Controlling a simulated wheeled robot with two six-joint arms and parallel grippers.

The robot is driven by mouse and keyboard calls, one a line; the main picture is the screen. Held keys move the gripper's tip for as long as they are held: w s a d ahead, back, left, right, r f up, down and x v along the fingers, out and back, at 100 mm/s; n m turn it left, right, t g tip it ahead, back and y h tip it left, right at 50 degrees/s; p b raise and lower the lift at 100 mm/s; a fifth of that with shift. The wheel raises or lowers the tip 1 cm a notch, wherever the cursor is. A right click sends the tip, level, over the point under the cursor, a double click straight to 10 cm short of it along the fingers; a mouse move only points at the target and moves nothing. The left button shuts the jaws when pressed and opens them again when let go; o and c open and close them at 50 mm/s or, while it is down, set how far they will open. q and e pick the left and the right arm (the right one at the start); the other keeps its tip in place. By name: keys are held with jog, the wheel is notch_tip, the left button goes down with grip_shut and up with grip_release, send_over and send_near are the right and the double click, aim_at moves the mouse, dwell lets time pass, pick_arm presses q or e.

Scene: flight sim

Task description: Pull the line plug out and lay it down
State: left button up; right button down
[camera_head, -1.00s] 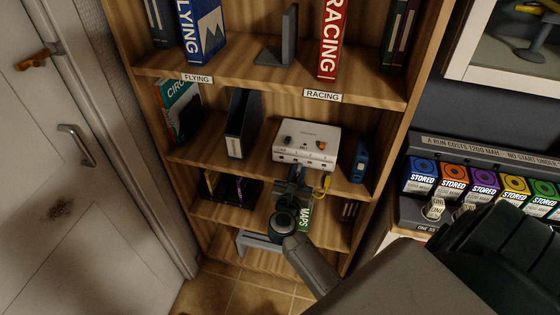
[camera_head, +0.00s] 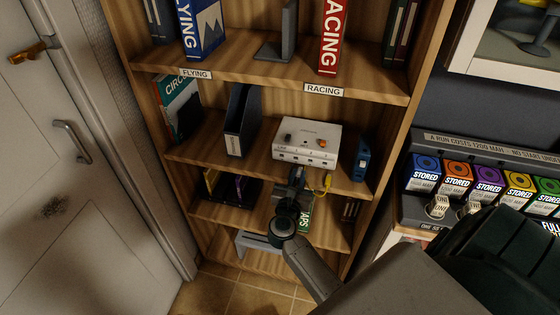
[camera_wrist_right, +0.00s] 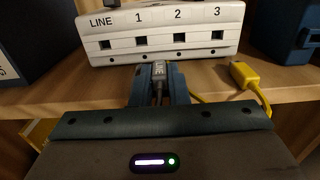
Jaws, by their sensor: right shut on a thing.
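The white box (camera_head: 306,143) stands on the middle shelf of the bookcase. In the right wrist view the box (camera_wrist_right: 165,28) has a row of square sockets marked LINE, 1, 2 and 3, and all look empty. My right gripper (camera_head: 297,174) is in front of the box and a little below it. The plug is out of the sockets, in front of the box between sockets 1 and 2. My left gripper is out of view.
A yellow plug (camera_wrist_right: 245,75) with a yellow cable lies at the shelf's front edge, right of my gripper. A dark file holder (camera_head: 241,122) stands left of the box and a blue object (camera_head: 361,160) right of it. Bare shelf (camera_head: 205,148) shows further left.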

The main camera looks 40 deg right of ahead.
jog(key=c, duration=1.3)
grip_release()
jog(key=shift+s+a+f, duration=0.15)
jog(key=shift+f, duration=0.05)
pick_arm(q)
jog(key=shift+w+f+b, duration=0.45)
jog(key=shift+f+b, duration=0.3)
jog(key=shift+b, duration=0.1)
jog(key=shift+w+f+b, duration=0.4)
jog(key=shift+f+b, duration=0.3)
jog(key=shift+b, duration=0.15)
pick_arm(e)
jog(key=shift+v, duration=5.25)
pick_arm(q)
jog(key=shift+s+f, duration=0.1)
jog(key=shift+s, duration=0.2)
pick_arm(e)
jog(key=shift+r, duration=0.15)
